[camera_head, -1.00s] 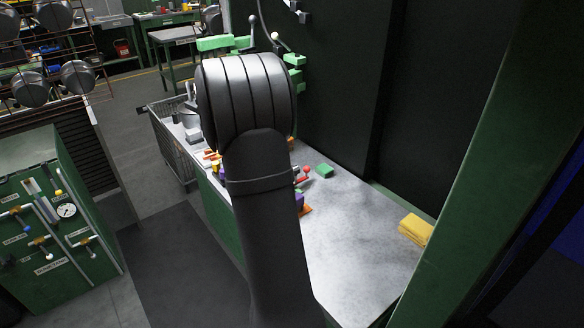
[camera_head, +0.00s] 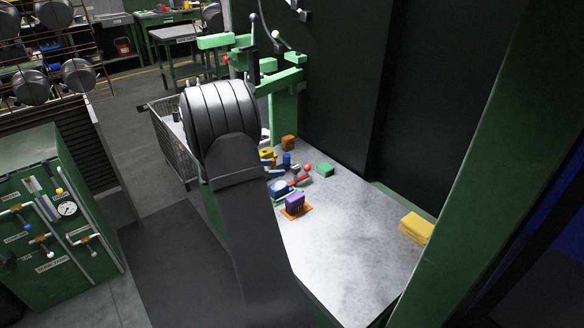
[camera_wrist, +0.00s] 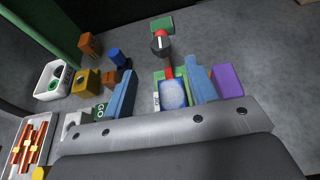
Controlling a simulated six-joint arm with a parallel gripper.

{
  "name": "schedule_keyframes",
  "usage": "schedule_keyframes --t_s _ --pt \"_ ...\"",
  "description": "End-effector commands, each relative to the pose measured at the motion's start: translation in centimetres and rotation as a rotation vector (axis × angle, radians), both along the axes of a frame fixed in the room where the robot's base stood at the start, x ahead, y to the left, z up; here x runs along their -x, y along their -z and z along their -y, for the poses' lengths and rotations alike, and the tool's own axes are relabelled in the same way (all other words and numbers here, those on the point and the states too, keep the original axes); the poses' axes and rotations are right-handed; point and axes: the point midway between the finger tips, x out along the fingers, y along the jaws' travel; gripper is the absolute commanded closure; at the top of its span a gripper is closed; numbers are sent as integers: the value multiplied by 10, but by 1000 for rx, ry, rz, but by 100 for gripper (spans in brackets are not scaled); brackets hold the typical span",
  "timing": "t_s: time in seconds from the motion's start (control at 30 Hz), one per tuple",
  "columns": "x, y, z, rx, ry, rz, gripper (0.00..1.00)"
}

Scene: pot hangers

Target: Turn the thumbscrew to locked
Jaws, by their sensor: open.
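In the wrist view my gripper (camera_wrist: 160,66) is open, with its two blue fingers spread above the bench. Between the fingers is a green-based fixture (camera_wrist: 158,76) with a pale blue block (camera_wrist: 173,95) and a red bar. Beyond the fingertips a dark round knob (camera_wrist: 160,44) with a white mark sits by a red ball; it may be the thumbscrew, but I cannot tell its setting. No contact with it shows. In the head view the fixture's red ball (camera_head: 307,168) shows on the bench; my arm hides the gripper there.
A purple block (camera_wrist: 228,80) stands right of the fingers. A blue cylinder (camera_wrist: 119,56), yellow block (camera_wrist: 85,83), orange block (camera_wrist: 90,45) and white box (camera_wrist: 53,81) stand left. A green block (camera_head: 324,169) lies behind. The bench's front right (camera_head: 350,245) is clear.

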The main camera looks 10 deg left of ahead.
Motion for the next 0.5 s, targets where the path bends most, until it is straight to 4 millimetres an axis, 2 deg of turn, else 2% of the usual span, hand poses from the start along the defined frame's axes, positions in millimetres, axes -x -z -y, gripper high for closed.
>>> schedule_keyframes --t_s 0.03,0.23,0.5 --pt "-8 6 9 -1 4 -2 47" --pt "-35 21 37 -1 4 0 47" --pt "-57 33 57 -2 1 2 47"
